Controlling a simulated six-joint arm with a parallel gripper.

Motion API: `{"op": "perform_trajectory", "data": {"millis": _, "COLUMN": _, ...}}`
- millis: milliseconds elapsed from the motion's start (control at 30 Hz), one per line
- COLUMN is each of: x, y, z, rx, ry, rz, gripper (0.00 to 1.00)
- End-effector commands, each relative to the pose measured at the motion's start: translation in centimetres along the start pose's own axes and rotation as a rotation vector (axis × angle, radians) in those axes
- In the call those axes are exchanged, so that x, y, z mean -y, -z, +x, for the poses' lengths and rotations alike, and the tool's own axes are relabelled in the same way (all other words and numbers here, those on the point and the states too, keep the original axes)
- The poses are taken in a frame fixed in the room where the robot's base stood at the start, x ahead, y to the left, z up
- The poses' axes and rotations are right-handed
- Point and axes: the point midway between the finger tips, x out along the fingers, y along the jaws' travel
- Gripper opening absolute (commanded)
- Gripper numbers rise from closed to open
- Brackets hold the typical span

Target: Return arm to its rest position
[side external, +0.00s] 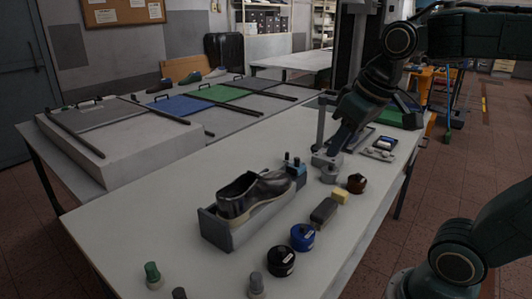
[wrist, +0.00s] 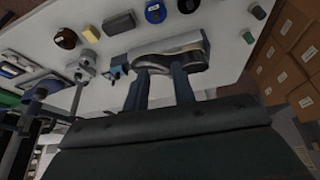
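My gripper (side external: 334,150) hangs above the far right part of the white table (side external: 150,235), close to a grey metal stand (side external: 321,122). In the wrist view its two dark fingers (wrist: 160,72) are spread apart, with no object visible between them. A dark, shiny shoe (side external: 238,191) sits in a grey holder (side external: 217,232), left of and nearer the camera than my gripper. The shoe (wrist: 172,62) also shows beyond the fingertips in the wrist view; I cannot judge the gap.
Black (side external: 281,261), blue (side external: 303,237) and brown (side external: 357,183) round tins lie along the table's right side, with a dark brush (side external: 323,211) and yellow block (side external: 340,197). Small green (side external: 152,271) and grey (side external: 256,284) pieces stand at the front. A second bench (side external: 120,150) carries coloured panels.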

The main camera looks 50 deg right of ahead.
Motion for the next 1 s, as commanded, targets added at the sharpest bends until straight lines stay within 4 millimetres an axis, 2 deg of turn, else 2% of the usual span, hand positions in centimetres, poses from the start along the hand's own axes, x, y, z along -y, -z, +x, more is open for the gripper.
{"op": "perform_trajectory", "data": {"millis": 33, "x": 0.4, "y": -1.2, "z": -0.1, "rx": -0.016, "ry": 0.006, "rz": -0.013, "gripper": 0.26}}
{"op": "perform_trajectory", "data": {"millis": 200, "x": 1.3, "y": -4.6, "z": 0.3, "rx": -0.059, "ry": 0.024, "rz": -0.043, "gripper": 0.26}}
{"op": "perform_trajectory", "data": {"millis": 400, "x": 1.8, "y": -7.0, "z": 0.9, "rx": -0.089, "ry": 0.039, "rz": -0.063, "gripper": 0.26}}
{"op": "perform_trajectory", "data": {"millis": 567, "x": 1.9, "y": -7.6, "z": 1.1, "rx": -0.096, "ry": 0.042, "rz": -0.068, "gripper": 0.26}}
{"op": "perform_trajectory", "data": {"millis": 1000, "x": 1.9, "y": -7.6, "z": 1.1, "rx": -0.095, "ry": 0.042, "rz": -0.068, "gripper": 0.26}}
